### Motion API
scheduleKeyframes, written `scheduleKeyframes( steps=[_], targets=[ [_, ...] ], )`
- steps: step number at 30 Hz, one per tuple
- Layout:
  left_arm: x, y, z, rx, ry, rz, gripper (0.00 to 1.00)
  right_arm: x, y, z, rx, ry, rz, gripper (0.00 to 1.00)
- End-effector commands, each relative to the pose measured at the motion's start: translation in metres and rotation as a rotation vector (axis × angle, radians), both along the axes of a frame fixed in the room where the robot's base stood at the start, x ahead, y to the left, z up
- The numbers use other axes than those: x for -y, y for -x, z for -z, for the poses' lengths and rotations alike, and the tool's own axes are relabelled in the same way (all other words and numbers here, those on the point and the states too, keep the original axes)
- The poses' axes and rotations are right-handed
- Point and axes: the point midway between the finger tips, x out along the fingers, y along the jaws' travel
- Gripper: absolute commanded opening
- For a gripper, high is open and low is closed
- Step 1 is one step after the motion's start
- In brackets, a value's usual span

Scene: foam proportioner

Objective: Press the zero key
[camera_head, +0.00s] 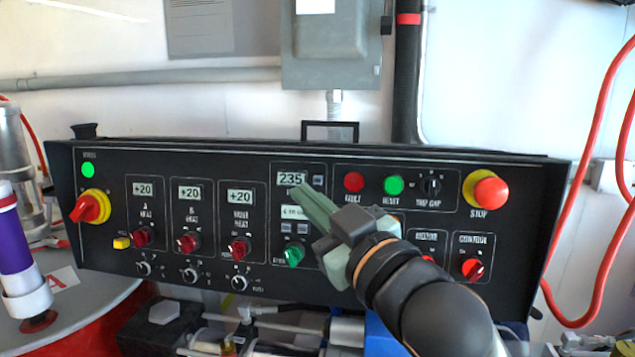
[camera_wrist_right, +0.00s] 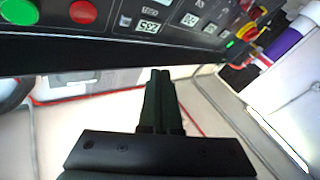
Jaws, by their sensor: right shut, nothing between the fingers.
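The black control panel (camera_head: 90,160) spans the head view. Its counter display (camera_head: 291,179) reads 235 and also shows upside down in the right wrist view (camera_wrist_right: 148,26). A small grey key (camera_head: 318,181) sits right of the display, and two more small keys (camera_head: 295,228) are lower down. Their labels are too small to read, so I cannot tell which is the zero key. My right gripper (camera_head: 300,192) is shut and empty, its tips overlapping the area just below the display. In the wrist view the tips (camera_wrist_right: 160,74) lie beyond the panel's edge; contact is not visible.
Right of the display are a red button (camera_head: 354,182), a green button (camera_head: 394,185) and a red stop button (camera_head: 490,192). Red hose (camera_head: 590,200) hangs at right; a purple cylinder (camera_head: 14,240) stands at left.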

Motion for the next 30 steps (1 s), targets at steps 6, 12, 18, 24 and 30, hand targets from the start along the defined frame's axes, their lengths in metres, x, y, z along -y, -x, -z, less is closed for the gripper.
scheduleKeyframes(
  steps=[6,12,18,24,30],
  targets=[
    [0.006,-0.003,0.009,0.002,0.007,0.011,0.5,0.008,-0.031,0.008,-0.001,0.0,0.006,0.0],
    [0.01,-0.003,0.007,-0.005,0.01,0.018,0.5,0.012,-0.056,0.009,-0.002,-0.001,0.004,0.0],
    [0.009,-0.005,0.004,0.003,0.01,0.016,0.5,0.015,-0.07,0.012,-0.001,-0.001,0.001,0.0],
    [0.007,-0.005,0.004,0.005,0.008,0.013,0.5,0.015,-0.073,0.014,0.0,-0.001,0.001,0.0],
    [0.006,-0.005,0.005,0.004,0.007,0.013,0.5,0.015,-0.073,0.014,0.001,-0.001,0.001,0.0]
  ],
)
